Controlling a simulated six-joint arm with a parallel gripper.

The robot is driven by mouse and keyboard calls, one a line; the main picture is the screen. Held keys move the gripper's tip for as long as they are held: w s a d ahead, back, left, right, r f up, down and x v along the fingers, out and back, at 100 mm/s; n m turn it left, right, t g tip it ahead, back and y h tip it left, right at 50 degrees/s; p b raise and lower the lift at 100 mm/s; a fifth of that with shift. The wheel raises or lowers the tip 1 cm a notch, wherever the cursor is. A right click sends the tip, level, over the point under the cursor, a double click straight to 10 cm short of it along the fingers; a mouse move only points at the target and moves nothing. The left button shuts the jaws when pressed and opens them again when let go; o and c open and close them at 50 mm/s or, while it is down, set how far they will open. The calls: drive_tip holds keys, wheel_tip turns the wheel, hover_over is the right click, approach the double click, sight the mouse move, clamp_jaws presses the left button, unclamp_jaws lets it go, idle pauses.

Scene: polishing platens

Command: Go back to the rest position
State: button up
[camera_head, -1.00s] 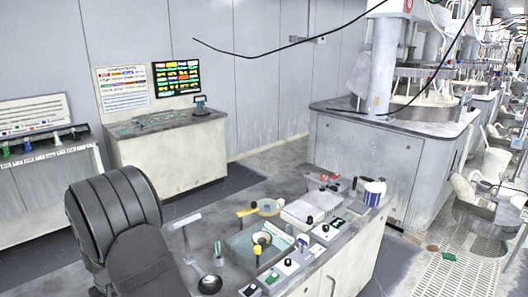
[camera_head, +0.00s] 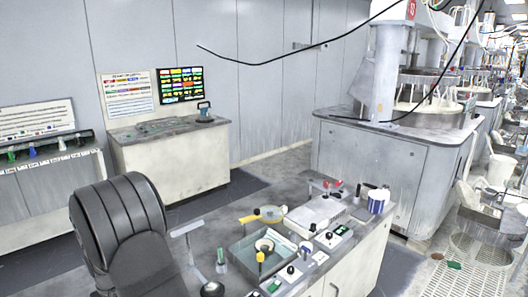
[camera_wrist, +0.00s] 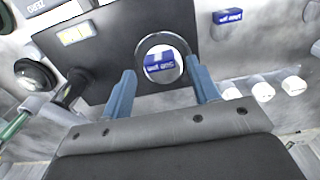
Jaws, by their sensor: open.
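My gripper (camera_wrist: 163,72) is open in the wrist view, with its two blue fingers spread apart. Between and beyond the fingers shows a dark ring around a pale disc with a blue label (camera_wrist: 160,68). The ring lies on a dark panel or tray surface (camera_wrist: 115,35). I cannot tell the distance between the fingertips and the ring. Nothing is seen gripped. In the head view my black arm stands at the lower left, and the gripper itself does not show clearly there.
The workbench (camera_head: 215,244) holds a glass-sided tray (camera_head: 240,252) with a round piece, switch boxes (camera_head: 291,272), a yellow-handled round tool (camera_head: 268,214) and a white-and-blue cup (camera_head: 377,200). A grey machine (camera_head: 365,155) stands behind. Black cables hang above. Open floor (camera_head: 262,180) lies behind the bench.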

wheel_tip(320, 180, down, 2)
drive_tip(key=shift+f, duration=0.15)
wheel_tip(320, 180, up, 5)
drive_tip(key=shift+f, duration=0.2)
drive_tip(key=w+d+r, duration=0.4)
drive_tip(key=d+r, duration=0.3)
drive_tip(key=d, duration=0.4)
drive_tip(key=s+a+f, duration=0.5)
drive_tip(key=s+a, duration=0.1)
drive_tip(key=a, duration=0.1)
drive_tip(key=s+a+f, duration=0.5)
drive_tip(key=s+a, duration=0.1)
drive_tip(key=a, duration=0.2)
drive_tip(key=s+a+f, duration=0.5)
drive_tip(key=s+a, duration=0.1)
drive_tip(key=a, duration=0.2)
drive_tip(key=shift+s+a+f, duration=0.1)
drive_tip(key=shift+s+a, duration=0.05)
drive_tip(key=shift+a+f, duration=0.15)
drive_tip(key=shift+f, duration=0.2)
